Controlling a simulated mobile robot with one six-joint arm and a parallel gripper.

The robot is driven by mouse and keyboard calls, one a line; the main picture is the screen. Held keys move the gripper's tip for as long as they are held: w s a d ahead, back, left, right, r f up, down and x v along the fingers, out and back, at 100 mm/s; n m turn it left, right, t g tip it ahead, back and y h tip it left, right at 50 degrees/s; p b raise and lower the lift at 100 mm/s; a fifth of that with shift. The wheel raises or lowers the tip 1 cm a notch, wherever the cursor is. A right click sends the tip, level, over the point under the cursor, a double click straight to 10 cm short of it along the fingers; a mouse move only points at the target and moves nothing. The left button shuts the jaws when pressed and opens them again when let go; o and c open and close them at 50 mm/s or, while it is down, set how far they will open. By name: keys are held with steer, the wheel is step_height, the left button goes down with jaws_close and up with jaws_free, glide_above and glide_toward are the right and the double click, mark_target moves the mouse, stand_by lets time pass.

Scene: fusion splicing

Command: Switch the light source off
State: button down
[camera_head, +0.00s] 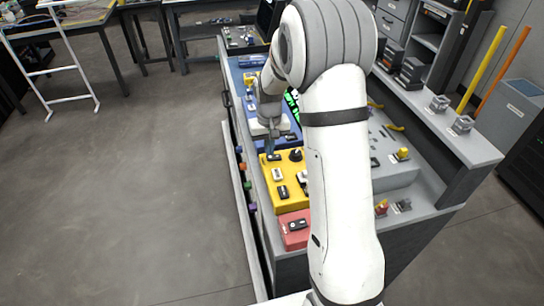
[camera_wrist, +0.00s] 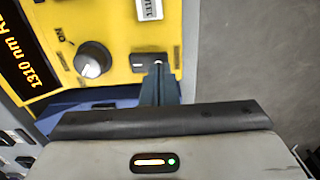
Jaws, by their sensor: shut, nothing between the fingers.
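The light source is a yellow box (camera_head: 291,206), near the front of the bench in the head view. Its yellow panel (camera_wrist: 115,20) fills the top of the wrist view. Its display (camera_wrist: 22,62) is lit with orange text reading "1310 nm". A grey round knob (camera_wrist: 93,60) sits beside a black rocker switch (camera_wrist: 143,62). My gripper (camera_wrist: 159,68) is shut and empty, its fingertips at the right part of the switch; I cannot tell if they touch. In the head view my gripper (camera_head: 269,149) points down at the box's far edge.
A red box (camera_head: 291,238) stands at the near side of the yellow one and a blue panel (camera_head: 262,142) beyond it. A grey box (camera_head: 393,170) lies to the right, behind my arm. The floor left of the bench is clear.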

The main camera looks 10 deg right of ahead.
steer(key=shift+f+b, duration=0.45)
steer(key=shift+f, duration=0.25)
steer(key=shift+r, duration=0.15)
steer(key=shift+r+p, duration=2.35)
steer(key=shift+r, duration=1.05)
steer(key=s+r+t, duration=0.2)
steer(key=s+r, duration=0.9)
steer(key=s, duration=0.2)
steer(key=s+r+t, duration=0.1)
steer(key=s+r, duration=0.1)
steer(key=s, duration=1.2)
steer(key=shift+a+r, duration=0.15)
steer(key=shift+a, duration=0.1)
